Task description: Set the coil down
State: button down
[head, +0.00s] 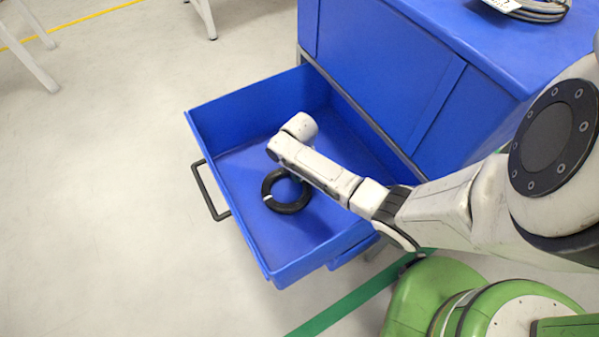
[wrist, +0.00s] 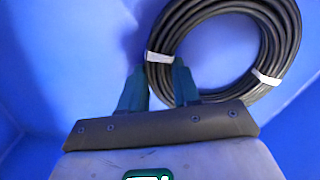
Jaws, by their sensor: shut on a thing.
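The black cable coil (head: 291,208) is inside the open blue drawer (head: 236,172), low over or on its floor; I cannot tell whether it touches. In the wrist view the coil (wrist: 287,40) is a dark ring with white ties, lying roughly flat. My gripper (wrist: 160,88) has its two green fingers at the coil's near-left side, beside one tie, and is shut on the coil. In the head view my wrist hides the fingers and the coil's upper part.
The drawer's walls surround the coil, with bare floor around it. A dark handle (head: 207,190) is on the drawer's left front. The blue cabinet (head: 390,75) stands behind, with another cable coil (head: 545,10) on top.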

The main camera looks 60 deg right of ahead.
jog(key=c, duration=0.8)
grip_release()
jog(key=shift+f, duration=0.1)
